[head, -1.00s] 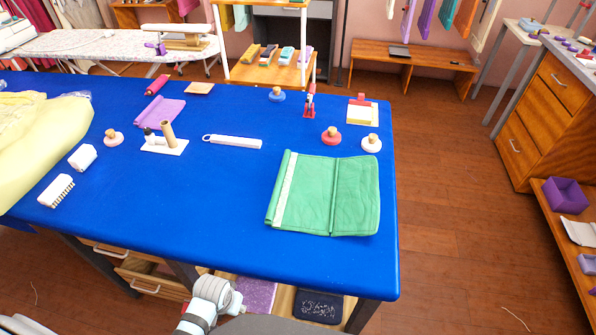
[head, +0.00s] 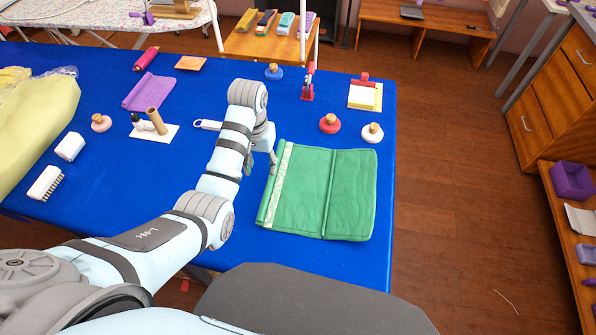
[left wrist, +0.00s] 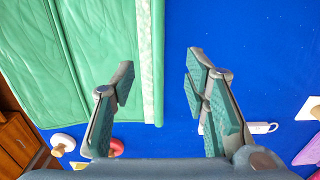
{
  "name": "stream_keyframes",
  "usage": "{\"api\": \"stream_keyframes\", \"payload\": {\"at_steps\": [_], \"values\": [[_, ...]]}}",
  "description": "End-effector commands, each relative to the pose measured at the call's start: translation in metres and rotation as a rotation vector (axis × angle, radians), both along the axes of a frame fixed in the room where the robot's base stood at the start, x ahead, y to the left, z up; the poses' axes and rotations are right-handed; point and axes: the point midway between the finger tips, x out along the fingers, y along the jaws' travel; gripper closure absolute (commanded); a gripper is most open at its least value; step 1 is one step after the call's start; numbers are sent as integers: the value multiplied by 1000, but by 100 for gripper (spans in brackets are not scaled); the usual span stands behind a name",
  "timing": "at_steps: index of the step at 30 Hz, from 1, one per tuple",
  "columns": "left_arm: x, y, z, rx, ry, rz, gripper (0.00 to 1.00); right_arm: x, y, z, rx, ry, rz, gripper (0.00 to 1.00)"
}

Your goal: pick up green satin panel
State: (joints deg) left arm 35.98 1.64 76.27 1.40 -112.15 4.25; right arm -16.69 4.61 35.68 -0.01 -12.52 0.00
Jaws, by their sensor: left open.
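The green satin panel (head: 345,190) lies flat on the blue table at the right in the head view, with a pale strip along its left edge. In the left wrist view the panel (left wrist: 75,55) fills the upper left, its pale strip near the picture's middle. My left gripper (head: 262,170) points down just left of the panel's pale strip. My right gripper is not in view.
The blue table (head: 300,255) is bare in front of the panel. Red (head: 330,123) and white (head: 372,132) knobbed discs stand behind it. A white handled tool (head: 208,124) lies partly hidden behind my arm. A glue-and-spool stand (head: 152,130) and a purple cloth (head: 150,92) are further left.

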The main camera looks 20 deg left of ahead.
Motion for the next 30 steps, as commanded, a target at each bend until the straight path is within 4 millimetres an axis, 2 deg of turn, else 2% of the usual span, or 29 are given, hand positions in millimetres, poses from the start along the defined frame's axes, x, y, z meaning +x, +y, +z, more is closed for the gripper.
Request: {"api": "stream_keyframes", "payload": {"at_steps": [9, 14, 20, 23, 28, 30], "values": [[-2, -2, -77, -2, 7, -2, 58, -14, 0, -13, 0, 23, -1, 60], [-4, -2, -97, -1, 6, -1, 58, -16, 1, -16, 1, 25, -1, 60], [-9, -5, -135, 0, 4, -1, 58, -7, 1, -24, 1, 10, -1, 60], [-9, -5, -142, 0, 2, -1, 58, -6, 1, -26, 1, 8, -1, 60], [-9, -5, -141, 0, 2, -1, 58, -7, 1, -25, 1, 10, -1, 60], [-9, -5, -140, 0, 2, -1, 70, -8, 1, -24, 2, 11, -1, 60]]}}
